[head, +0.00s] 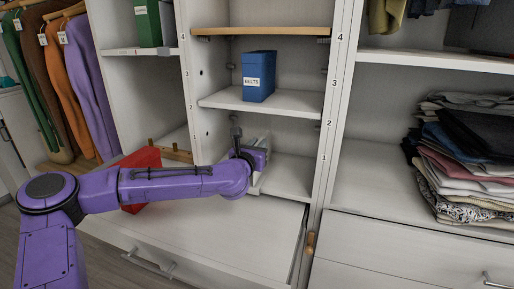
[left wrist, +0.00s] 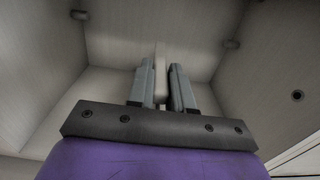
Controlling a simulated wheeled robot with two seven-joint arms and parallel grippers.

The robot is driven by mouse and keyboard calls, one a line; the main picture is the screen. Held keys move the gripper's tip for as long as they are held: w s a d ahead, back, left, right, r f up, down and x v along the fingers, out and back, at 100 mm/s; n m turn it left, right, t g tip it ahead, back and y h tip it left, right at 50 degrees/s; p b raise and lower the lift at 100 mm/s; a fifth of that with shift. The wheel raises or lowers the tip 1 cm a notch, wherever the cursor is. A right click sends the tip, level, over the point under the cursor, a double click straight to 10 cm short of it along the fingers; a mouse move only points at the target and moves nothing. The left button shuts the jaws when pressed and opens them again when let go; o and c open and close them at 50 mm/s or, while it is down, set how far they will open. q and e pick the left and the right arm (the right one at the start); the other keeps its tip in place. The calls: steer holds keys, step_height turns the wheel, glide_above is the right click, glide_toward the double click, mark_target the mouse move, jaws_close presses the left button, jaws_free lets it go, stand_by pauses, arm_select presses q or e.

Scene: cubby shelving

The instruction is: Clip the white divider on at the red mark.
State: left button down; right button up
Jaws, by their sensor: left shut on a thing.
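My left gripper (head: 256,158) is inside the lower middle cubby, just above its bottom board. In the left wrist view its two grey fingers (left wrist: 162,88) are closed on a thin pale upright piece, which looks like the edge of the white divider (left wrist: 160,62). In the head view a pale strip of the divider (head: 264,141) shows beside the gripper; most of it is hidden by the gripper and wrist. I cannot tell whether it touches the shelf. I see no red mark in either view. My right gripper is not in view.
A blue "BELTS" box (head: 259,76) stands on the middle shelf (head: 290,102) above the gripper. A red box (head: 139,161) lies left, behind my arm. A folded clothes pile (head: 470,160) is in the right bay. Numbered uprights (head: 330,110) border the middle bay. The cubby floor right of the gripper is clear.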

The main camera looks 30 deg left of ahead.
arm_select(q)
steer(key=shift+w, duration=0.3)
steer(key=c, duration=0.9)
jaws_free()
steer(key=shift+a, duration=0.1)
steer(key=shift+c, duration=0.2)
steer(key=v, duration=1)
steer(key=shift+s, duration=0.2)
